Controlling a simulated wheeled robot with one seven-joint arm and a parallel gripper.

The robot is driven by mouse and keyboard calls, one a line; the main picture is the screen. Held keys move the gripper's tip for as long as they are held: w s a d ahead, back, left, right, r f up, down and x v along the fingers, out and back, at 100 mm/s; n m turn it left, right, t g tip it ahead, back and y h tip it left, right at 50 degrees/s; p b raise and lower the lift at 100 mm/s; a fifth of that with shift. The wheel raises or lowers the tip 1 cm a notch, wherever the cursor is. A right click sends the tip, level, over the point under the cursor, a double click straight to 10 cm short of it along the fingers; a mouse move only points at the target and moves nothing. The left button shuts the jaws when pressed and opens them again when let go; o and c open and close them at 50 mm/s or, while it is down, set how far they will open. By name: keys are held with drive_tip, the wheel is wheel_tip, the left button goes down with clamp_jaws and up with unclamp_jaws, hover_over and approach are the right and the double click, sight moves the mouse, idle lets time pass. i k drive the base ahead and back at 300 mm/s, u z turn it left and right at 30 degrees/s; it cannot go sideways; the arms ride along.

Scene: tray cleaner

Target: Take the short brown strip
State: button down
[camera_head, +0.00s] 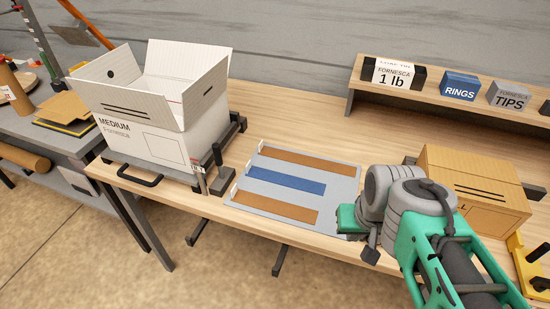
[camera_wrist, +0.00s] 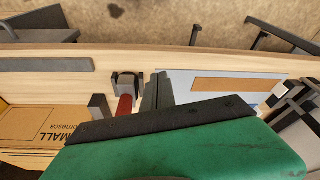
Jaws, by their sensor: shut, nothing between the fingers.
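The grey tray (camera_head: 275,215) lies on the wooden table with a blue strip (camera_head: 275,180) between two brown strips. The rear brown strip (camera_head: 305,165) looks longer. The front brown strip (camera_head: 275,206) looks shorter and lies near the table's front edge. A brown strip (camera_wrist: 236,85) on the tray also shows in the wrist view, right of my gripper. My gripper (camera_wrist: 158,90) is shut and empty, beside the tray's end in that view. In the head view my arm stands at the tray's right end, and the fingertips are hard to make out.
A white open box (camera_head: 160,130) stands left of the tray. A brown carton (camera_head: 470,190) is behind my arm on the right. A shelf with small boxes (camera_head: 460,87) stands at the back. In the wrist view a red cylindrical piece (camera_wrist: 125,106) is just left of my fingers.

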sight(306, 215)
drive_tip(key=u, duration=1.6)
drive_tip(key=k, duration=0.1)
drive_tip(key=u, duration=1.2)
drive_tip(key=i, duration=0.5)
drive_tip(key=z, duration=0.05)
